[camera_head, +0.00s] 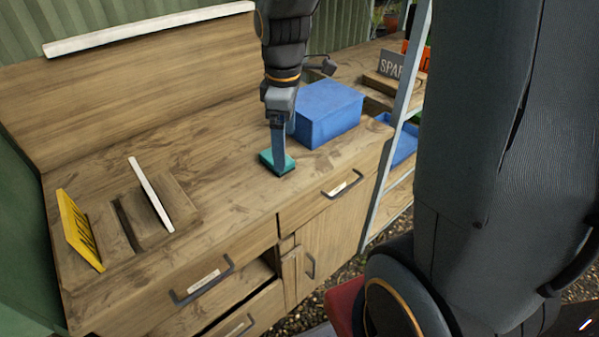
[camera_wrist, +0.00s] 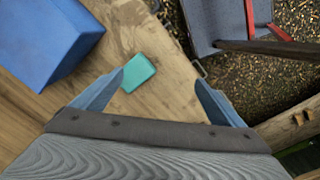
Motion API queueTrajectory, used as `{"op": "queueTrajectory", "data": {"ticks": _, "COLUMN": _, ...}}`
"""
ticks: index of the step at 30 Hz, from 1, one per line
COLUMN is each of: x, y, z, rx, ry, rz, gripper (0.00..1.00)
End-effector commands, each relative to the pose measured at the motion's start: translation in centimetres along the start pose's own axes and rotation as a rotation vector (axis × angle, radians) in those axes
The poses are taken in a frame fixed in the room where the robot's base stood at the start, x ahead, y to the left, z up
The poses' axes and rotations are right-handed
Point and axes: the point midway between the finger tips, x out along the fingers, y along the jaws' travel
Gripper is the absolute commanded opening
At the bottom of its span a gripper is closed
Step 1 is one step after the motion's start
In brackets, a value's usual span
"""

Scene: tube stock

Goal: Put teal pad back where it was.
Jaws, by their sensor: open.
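The teal pad (camera_head: 284,168) lies flat on the wooden bench top, near its front edge and just in front of the blue box. In the wrist view the teal pad (camera_wrist: 138,73) shows ahead of my fingertips, nearer the left one. My gripper (camera_head: 279,158) points down at the pad, and its fingers hide part of it in the head view. In the wrist view my gripper (camera_wrist: 160,92) is open, with nothing between its fingers. I cannot tell whether a fingertip touches the pad.
A blue box (camera_head: 328,113) stands close behind and right of my gripper. A wooden holder (camera_head: 135,218) with a white panel (camera_head: 151,194) and a yellow sign (camera_head: 80,229) stands at the left. The bench top (camera_head: 215,160) between is clear. A lower drawer is partly open.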

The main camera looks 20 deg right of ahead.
Motion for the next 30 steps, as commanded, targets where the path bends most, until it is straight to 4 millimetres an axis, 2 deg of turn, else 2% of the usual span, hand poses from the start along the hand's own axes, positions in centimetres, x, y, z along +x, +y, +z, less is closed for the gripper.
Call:
{"op": "queueTrajectory", "data": {"ticks": 1, "x": 0.3, "y": -1.2, "z": 0.7, "rx": 0.12, "ry": 0.004, "rz": 0.006, "gripper": 0.92}}
{"op": "queueTrajectory", "data": {"ticks": 6, "x": 1.6, "y": -4.8, "z": 2.8, "rx": 0.55, "ry": 0.024, "rz": 0.023, "gripper": 0.92}}
{"op": "queueTrajectory", "data": {"ticks": 12, "x": 2.5, "y": -7.7, "z": 4.5, "rx": 0.909, "ry": 0.049, "rz": 0.031, "gripper": 0.92}}
{"op": "queueTrajectory", "data": {"ticks": 18, "x": 2.9, "y": -8.7, "z": 5.1, "rx": 1.034, "ry": 0.058, "rz": 0.032, "gripper": 0.92}}
{"op": "queueTrajectory", "data": {"ticks": 30, "x": 2.9, "y": -8.7, "z": 5.1, "rx": 1.037, "ry": 0.058, "rz": 0.032, "gripper": 0.92}}
